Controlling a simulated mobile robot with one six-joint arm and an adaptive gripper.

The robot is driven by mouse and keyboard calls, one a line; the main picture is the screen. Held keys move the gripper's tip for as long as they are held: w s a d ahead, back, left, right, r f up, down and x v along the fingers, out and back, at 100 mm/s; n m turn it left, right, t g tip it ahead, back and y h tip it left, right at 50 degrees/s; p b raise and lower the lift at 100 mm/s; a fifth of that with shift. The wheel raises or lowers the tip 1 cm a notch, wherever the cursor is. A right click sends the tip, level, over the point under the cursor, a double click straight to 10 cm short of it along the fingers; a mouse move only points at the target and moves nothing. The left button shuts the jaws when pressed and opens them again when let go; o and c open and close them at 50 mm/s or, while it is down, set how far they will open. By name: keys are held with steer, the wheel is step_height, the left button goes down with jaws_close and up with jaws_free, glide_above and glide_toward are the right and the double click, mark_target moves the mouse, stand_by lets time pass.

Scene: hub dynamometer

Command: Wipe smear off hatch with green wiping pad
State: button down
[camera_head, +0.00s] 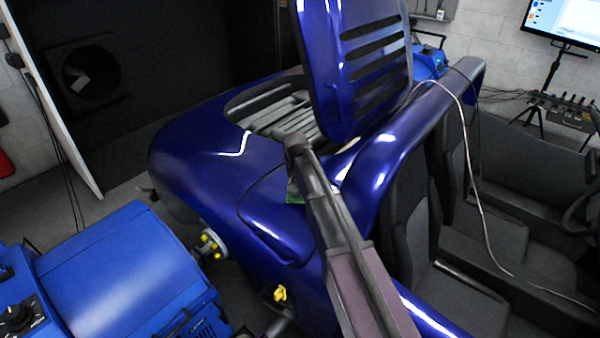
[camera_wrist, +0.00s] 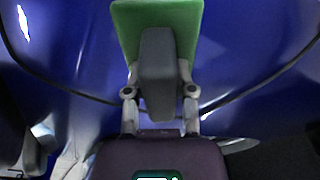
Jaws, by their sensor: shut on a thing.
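The green wiping pad (camera_wrist: 122,22) has a dark grey grip block (camera_wrist: 158,62). My gripper (camera_wrist: 158,78) is shut on that block in the wrist view, with one finger on each side. In the head view my gripper (camera_head: 298,188) is over the blue car's side, and a sliver of the pad (camera_head: 294,199) shows beneath it. A glossy blue panel outlined by a dark seam, apparently the hatch (camera_head: 262,218), lies there; it also shows behind the pad in the wrist view (camera_wrist: 75,45). I cannot tell whether the pad touches it. No smear can be made out.
A raised louvred blue cover (camera_head: 330,60) stands close behind my gripper. Black seats (camera_head: 408,190) are to the right. A blue machine (camera_head: 125,270) stands at lower left, near a wheel hub (camera_head: 210,244) and a yellow part (camera_head: 280,293). A cable (camera_head: 470,160) hangs over the seats.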

steer(key=shift+w+a+r, duration=0.1)
steer(key=shift+w+a, duration=0.15)
steer(key=shift+a, duration=0.6)
steer(key=shift+w+a, duration=0.3)
steer(key=shift+a, duration=0.2)
steer(key=shift+s, duration=0.1)
steer(key=shift+s+d, duration=0.35)
steer(key=shift+d, duration=0.2)
steer(key=shift+s+d, duration=0.35)
steer(key=shift+d, duration=0.35)
steer(key=shift+s+d, duration=0.25)
steer(key=shift+d, duration=0.05)
steer(key=shift+s+d+r, duration=0.2)
steer(key=shift+w+r+p, duration=0.15)
steer(key=shift+r+p, duration=0.7)
steer(key=shift+p, duration=0.3)
step_height(320, 180, up, 5)
steer(key=p, duration=0.5)
steer(key=shift+r, duration=0.1)
steer(key=shift+f, duration=0.25)
